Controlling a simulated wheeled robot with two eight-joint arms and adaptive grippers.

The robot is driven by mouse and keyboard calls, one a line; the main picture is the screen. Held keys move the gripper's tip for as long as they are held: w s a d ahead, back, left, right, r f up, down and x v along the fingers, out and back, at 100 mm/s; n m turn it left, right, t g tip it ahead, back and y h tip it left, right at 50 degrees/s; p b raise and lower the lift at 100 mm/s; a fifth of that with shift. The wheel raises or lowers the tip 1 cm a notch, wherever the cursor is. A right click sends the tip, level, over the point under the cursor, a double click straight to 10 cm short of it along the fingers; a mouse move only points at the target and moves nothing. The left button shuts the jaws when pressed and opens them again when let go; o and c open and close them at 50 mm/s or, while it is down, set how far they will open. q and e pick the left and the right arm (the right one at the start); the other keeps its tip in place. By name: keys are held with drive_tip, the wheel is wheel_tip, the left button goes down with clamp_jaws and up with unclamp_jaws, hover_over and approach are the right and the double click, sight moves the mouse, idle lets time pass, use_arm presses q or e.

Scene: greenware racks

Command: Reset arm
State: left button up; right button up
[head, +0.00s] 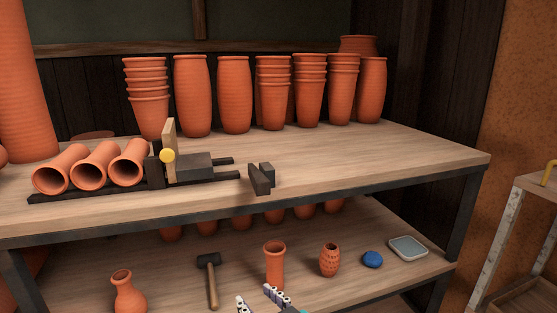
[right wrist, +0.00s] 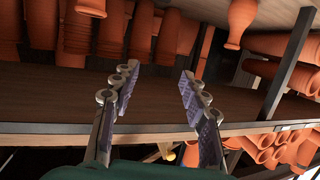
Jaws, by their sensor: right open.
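My right gripper (head: 259,299) shows at the bottom edge of the head view, in front of the lower shelf (head: 340,285). My left gripper is in neither view.
The upper shelf (head: 370,170) holds several terracotta pots at the back and a dark rack (head: 100,189) with three lying cups. A hammer (head: 209,280), a perforated vase (head: 329,260), a blue lump (head: 372,259) and a shallow tray (head: 408,247) are on the lower shelf. The upper shelf's right part is bare.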

use_arm(q)
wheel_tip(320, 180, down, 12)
drive_tip(key=b, duration=1)
use_arm(e)
drive_tip(key=s+d+f+m+g+h, duration=0.2)
drive_tip(key=s+d+f, duration=0.1)
drive_tip(key=d+f, duration=0.4)
drive_tip(key=s+d+f+m+g+h, duration=0.2)
drive_tip(key=d+f, duration=0.5)
drive_tip(key=f, duration=0.5)
drive_tip(key=s+d+f+m+g+h, duration=0.1)
drive_tip(key=s+d+f+h, duration=0.3)
drive_tip(key=d+f, duration=0.4)
wheel_tip(320, 180, down, 2)
drive_tip(key=shift+s+f+m+g, duration=0.1)
drive_tip(key=shift+s+m+g, duration=0.25)
drive_tip(key=shift+m, duration=0.35)
